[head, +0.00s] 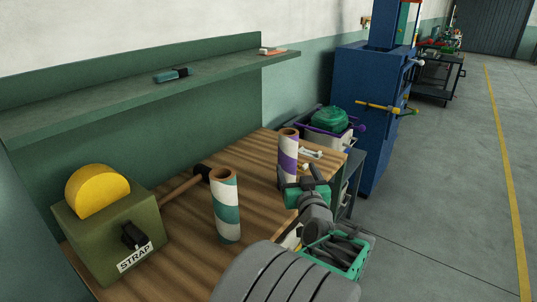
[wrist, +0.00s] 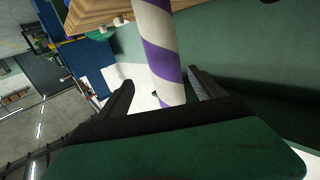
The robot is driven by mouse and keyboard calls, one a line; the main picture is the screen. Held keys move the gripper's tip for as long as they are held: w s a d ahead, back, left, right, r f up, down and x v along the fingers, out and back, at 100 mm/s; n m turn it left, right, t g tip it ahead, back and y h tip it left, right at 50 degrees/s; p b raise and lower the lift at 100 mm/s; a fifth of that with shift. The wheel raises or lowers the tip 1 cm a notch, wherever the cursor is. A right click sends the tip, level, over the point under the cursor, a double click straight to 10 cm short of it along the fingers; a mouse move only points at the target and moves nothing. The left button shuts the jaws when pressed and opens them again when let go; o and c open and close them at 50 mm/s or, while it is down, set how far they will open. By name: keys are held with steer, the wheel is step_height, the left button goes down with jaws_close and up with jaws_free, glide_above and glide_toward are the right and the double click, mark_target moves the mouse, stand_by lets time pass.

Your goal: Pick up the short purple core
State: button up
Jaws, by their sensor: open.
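The purple core (head: 288,154) is an upright tube with white and purple spiral stripes and a brown open top, near the right end of the wooden bench. My gripper (head: 306,184) is open at its lower part, on the near right side. In the wrist view the purple core (wrist: 158,48) shows between the two spread fingers of my gripper (wrist: 160,78). I cannot tell whether either finger touches it.
A teal-and-white striped core (head: 226,207) stands to the left on the bench (head: 190,225). Further left are a mallet (head: 184,184) and a green STRAP box (head: 108,235) with a yellow roll. A green crate (head: 350,263) is at the right. A shelf (head: 130,95) runs above.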

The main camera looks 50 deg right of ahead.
mark_target(290, 160)
steer(key=x, duration=0.5)
steer(key=a+p+x, duration=0.1)
steer(key=x, duration=0.2)
steer(key=shift+w+d+r, duration=0.2)
steer(key=shift+w, duration=0.35)
steer(key=shift+s, duration=0.1)
steer(key=shift+c, duration=0.4)
steer(key=c, duration=1.5)
jaws_close()
steer(key=shift+r, duration=0.15)
